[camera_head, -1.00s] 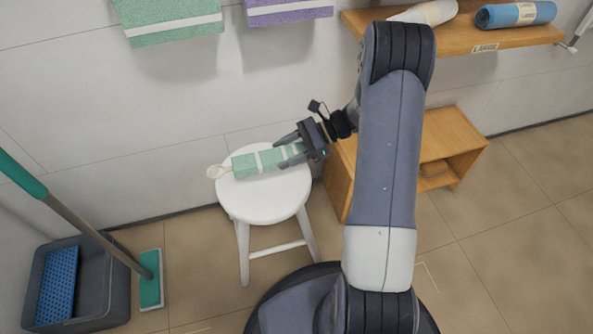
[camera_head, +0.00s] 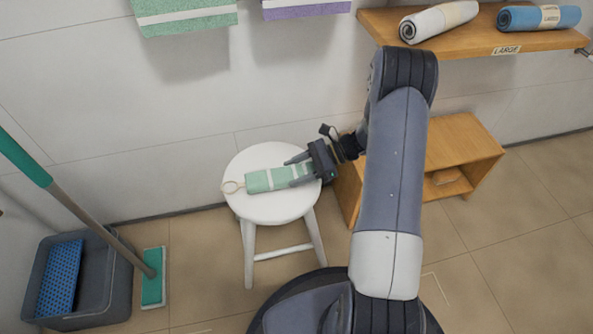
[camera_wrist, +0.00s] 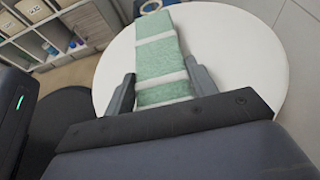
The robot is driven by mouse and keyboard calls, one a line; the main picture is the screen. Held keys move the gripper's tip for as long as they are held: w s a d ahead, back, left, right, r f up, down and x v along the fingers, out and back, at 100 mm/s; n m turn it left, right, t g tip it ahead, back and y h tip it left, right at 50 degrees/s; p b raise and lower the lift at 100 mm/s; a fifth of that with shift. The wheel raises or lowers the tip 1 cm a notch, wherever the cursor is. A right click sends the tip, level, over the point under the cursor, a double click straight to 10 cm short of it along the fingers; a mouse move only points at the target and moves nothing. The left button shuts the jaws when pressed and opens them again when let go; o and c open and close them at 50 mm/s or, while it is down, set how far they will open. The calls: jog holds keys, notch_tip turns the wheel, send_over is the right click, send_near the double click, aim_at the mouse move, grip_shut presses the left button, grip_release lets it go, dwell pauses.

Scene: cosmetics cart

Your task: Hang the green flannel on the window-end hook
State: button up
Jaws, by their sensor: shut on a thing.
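The green flannel (camera_head: 268,179) is a folded strip with pale bands and a cream loop at its left end. It lies over the seat of the white stool (camera_head: 262,209). My gripper (camera_head: 296,169) is shut on its right end, one finger on each side. In the wrist view the flannel (camera_wrist: 158,62) runs away from my gripper (camera_wrist: 160,88), between the two fingers, above the white seat. I cannot tell whether it touches the seat. No hook shows clearly in these views.
Green (camera_head: 188,18) and purple (camera_head: 305,8) towels hang on the wall above. A wooden shelf (camera_head: 470,37) with rolled towels is at upper right. A low wooden cabinet (camera_head: 462,150) stands behind my arm. A grey bucket (camera_head: 105,285) and green mop (camera_head: 153,278) stand at lower left.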

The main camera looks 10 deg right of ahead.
jog(key=shift+f, duration=0.2)
jog(key=o, duration=1)
dwell(0.3)
jog(key=p+v, duration=0.3)
jog(key=v, duration=0.8)
jog(key=shift+s, duration=0.2)
jog(key=shift+a+r, duration=0.1)
jog(key=shift+a, duration=0.05)
